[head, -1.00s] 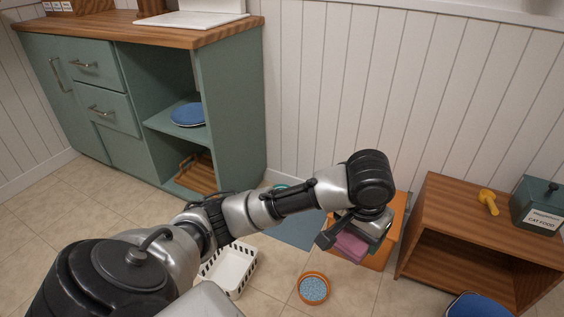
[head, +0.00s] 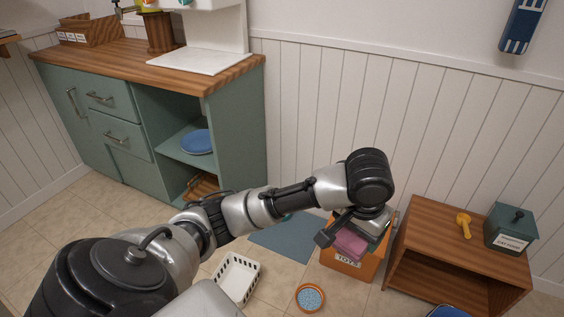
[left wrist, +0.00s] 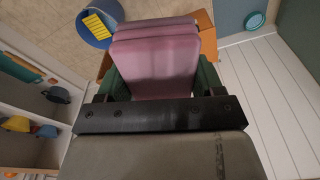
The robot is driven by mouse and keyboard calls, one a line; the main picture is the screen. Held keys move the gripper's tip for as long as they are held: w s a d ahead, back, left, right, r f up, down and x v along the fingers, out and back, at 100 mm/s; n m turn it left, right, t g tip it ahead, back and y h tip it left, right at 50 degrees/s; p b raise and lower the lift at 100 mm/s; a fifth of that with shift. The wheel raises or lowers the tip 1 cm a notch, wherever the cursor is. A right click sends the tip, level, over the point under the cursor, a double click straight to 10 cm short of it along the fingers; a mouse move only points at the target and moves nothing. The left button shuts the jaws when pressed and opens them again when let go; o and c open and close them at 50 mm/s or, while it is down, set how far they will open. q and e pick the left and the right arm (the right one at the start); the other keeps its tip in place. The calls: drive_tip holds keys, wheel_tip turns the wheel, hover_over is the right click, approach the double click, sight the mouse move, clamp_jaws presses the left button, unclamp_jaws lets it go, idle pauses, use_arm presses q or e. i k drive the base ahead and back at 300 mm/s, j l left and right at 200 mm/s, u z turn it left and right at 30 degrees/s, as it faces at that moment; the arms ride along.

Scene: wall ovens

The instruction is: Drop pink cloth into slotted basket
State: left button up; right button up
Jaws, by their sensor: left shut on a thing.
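My left gripper (head: 352,228) is shut on the pink cloth (head: 349,243), a folded pad hanging just below it. In the left wrist view the pink cloth (left wrist: 155,58) sits between the two dark fingers (left wrist: 160,84). The slotted basket (head: 250,284), white with dark slots along its rim, stands on the floor to the left of the gripper. It looks empty where I can see inside, and my forearm passes above it in the picture. My right gripper is not in view.
An orange box labelled TOYS (head: 345,264) is behind and below the cloth. An orange bowl of blue pellets (head: 310,298) stands on the floor right of the basket. A blue mat (head: 285,238) lies behind it. A wooden shelf unit (head: 450,258) is at right, a green cabinet (head: 237,140) at left.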

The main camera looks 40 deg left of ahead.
sight(233, 288)
drive_tip(key=u, duration=1.9)
